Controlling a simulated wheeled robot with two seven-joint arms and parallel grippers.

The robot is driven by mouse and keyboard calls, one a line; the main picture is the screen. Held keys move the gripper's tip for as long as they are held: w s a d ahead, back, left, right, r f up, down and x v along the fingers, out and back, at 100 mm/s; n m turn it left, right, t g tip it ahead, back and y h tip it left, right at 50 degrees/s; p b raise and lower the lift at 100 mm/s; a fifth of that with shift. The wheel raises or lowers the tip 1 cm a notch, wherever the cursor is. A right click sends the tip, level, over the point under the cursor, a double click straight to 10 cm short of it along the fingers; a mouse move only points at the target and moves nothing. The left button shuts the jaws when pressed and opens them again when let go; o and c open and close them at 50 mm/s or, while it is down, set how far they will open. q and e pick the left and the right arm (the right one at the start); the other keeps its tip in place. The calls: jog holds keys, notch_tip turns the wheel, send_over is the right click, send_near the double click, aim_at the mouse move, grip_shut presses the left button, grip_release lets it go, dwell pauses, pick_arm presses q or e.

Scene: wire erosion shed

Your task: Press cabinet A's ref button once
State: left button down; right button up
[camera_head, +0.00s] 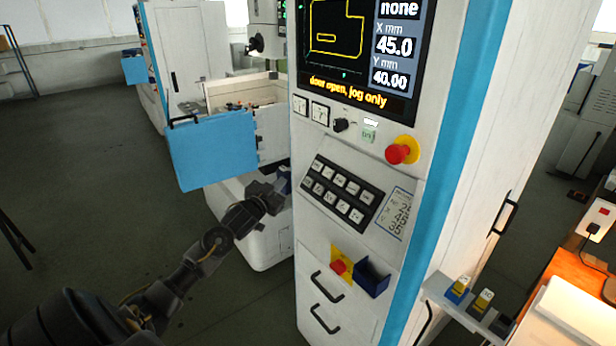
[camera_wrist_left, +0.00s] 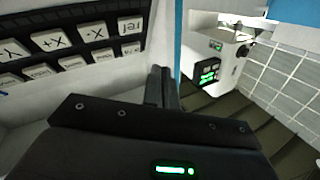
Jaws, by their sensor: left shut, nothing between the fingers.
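The cabinet (camera_head: 375,140) stands at the centre of the head view; I see no letter A on it. Its black key panel (camera_head: 343,194) carries several pale keys in two rows, too small to read surely there. In the left wrist view the ref button (camera_wrist_left: 129,26) is a pale key at the right end of a row, beside X- and X+. My left gripper (camera_head: 282,186) is just left of the cabinet's front. In the left wrist view its fingers (camera_wrist_left: 162,85) are closed together and empty, below and right of the ref button, apart from it. My right gripper is out of view.
Above the keys are a screen (camera_head: 360,45) reading "door open, jog only", a knob (camera_head: 341,125) and a red stop button (camera_head: 397,154). A lower red button (camera_head: 339,267) and blue holder (camera_head: 371,279) stick out. A blue door (camera_head: 212,151) hangs behind my left gripper.

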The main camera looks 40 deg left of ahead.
aim_at(309, 182)
pick_arm(q)
notch_tip(309, 182, up, 3)
jog(key=shift+r+t, duration=0.1)
jog(key=shift+t, duration=0.2)
jog(key=shift+w, duration=0.1)
jog(key=w+d+f+b, duration=0.2)
jog(key=w+f+b, duration=0.3)
jog(key=w+b, duration=0.1)
jog(key=shift+w+f+b, duration=0.2)
jog(key=shift+w+b, duration=0.15)
jog(key=shift+w, duration=0.05)
dwell(0.6)
dwell(1.1)
jog(key=shift+w+d+f, duration=0.1)
